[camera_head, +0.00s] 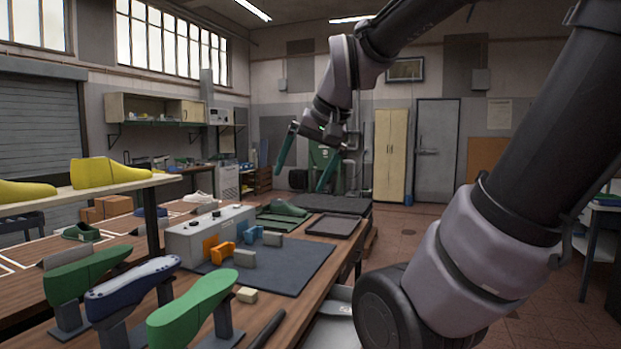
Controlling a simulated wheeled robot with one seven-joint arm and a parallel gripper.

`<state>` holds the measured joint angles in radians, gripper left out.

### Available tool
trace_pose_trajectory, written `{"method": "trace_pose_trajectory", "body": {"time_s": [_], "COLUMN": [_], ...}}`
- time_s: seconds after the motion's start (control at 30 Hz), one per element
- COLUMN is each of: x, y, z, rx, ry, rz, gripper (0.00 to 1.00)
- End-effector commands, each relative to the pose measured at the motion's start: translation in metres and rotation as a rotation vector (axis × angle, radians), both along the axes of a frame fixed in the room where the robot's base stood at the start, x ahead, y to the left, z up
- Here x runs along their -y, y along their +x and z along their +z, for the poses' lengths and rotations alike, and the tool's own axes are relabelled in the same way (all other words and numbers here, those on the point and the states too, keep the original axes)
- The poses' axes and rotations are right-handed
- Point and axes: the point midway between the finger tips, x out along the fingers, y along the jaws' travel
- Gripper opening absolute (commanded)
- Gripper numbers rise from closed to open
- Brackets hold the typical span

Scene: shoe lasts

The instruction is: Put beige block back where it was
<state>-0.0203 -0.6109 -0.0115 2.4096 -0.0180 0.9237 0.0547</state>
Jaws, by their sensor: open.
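A small beige block (246,295) lies on the wooden workbench (290,308), close to the near left edge of the dark mat (295,272). It sits just right of the tip of the nearest green shoe last (192,310). My gripper (300,179) hangs in the air at upper centre, well above the bench. Its two green fingers are spread wide with nothing between them. The block is fully apart from the gripper. No marked place for the block can be made out.
Other lasts on stands, including a blue one (130,287), fill the left front. Dark trays (333,226) lie further back. The mat's right part is clear.

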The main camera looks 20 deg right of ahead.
Motion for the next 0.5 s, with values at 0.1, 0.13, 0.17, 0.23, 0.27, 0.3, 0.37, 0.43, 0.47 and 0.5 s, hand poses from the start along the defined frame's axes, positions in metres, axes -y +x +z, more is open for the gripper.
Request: {"method": "trace_pose_trajectory", "body": {"time_s": [0.1,0.13,0.17,0.23,0.27,0.3,0.37,0.43,0.47,0.5], "x": [0.0,0.001,0.001,0.001,0.001,0.001,0.001,0.001,0.001,0.001], "y": [-0.025,-0.029,-0.032,-0.037,-0.038,-0.039,-0.039,-0.039,-0.038,-0.038], "z": [-0.003,-0.004,-0.005,-0.006,-0.007,-0.007,-0.007,-0.007,-0.007,-0.007], "rx": [0.043,0.048,0.054,0.062,0.063,0.064,0.065,0.064,0.064,0.064], "ry": [-0.014,-0.018,-0.019,-0.023,-0.025,-0.026,-0.025,-0.024,-0.024,-0.024], "rz": [0.019,0.022,0.025,0.029,0.03,0.031,0.032,0.032,0.032,0.032], "gripper": [1.0,1.0,1.0,1.0,1.0,1.0,1.0,1.0,1.0,1.0]}}
